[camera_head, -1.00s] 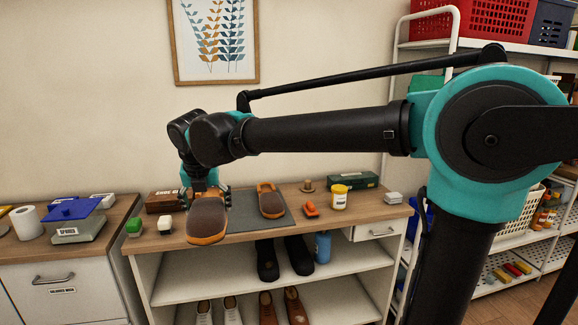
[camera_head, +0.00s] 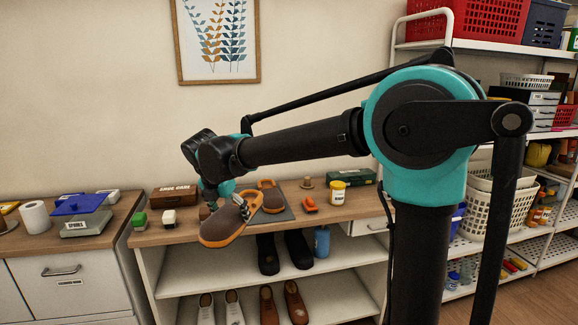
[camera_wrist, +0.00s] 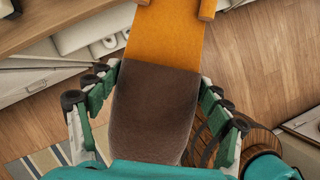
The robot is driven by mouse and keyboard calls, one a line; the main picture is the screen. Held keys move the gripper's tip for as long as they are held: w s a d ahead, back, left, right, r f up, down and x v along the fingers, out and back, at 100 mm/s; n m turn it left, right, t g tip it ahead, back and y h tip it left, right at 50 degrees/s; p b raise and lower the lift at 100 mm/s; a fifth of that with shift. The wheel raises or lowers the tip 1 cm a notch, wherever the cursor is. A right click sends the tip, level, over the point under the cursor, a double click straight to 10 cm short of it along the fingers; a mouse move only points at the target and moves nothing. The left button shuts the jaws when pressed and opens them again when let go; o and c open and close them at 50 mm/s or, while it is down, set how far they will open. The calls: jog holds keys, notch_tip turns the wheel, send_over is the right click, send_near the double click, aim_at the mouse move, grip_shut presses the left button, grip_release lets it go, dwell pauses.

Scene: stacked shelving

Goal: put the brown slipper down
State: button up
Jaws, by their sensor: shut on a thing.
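The brown slipper (camera_head: 222,228), with a brown upper and orange sole, is held by my gripper (camera_head: 236,204) in front of the shoe bench's front edge. It is tilted, toe to the lower left. In the wrist view, the slipper (camera_wrist: 155,105) lies between the green-padded fingers of my gripper (camera_wrist: 157,112), which are shut on it. A matching slipper (camera_head: 270,196) lies on the grey mat (camera_head: 286,215) on the bench top (camera_head: 350,211), partly hidden behind the held one.
An orange item (camera_head: 310,203), a yellow-labelled jar (camera_head: 338,192) and a green box (camera_head: 350,177) stand right of the mat. A brown shoe box (camera_head: 174,195) and small blocks stand left. Black shoes (camera_head: 268,254) fill part of the shelf below.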

jog(key=w+d+f+m+g+h, duration=0.1)
jog(key=w+d+f+m+g, duration=0.3)
jog(key=d+f+m, duration=0.45)
jog(key=w+d+f+m+g+h, duration=0.1)
jog(key=w+d+f+m+h, duration=0.1)
jog(key=w+d+f+m, duration=0.55)
jog(key=s+d+f+m+g+y, duration=0.1)
jog(key=d+f+m+g+y, duration=0.1)
jog(key=d+f+m, duration=0.5)
jog(key=s+d+f+m+g+y, duration=0.1)
jog(key=d+f+m+g+y, duration=0.1)
jog(key=d+f+m, duration=0.4)
jog(key=d+m, duration=0.3)
jog(key=d, duration=0.4)
jog(key=shift+s+d+f+y, duration=0.15)
jog(key=shift+f+y, duration=0.15)
jog(key=shift+f, duration=0.1)
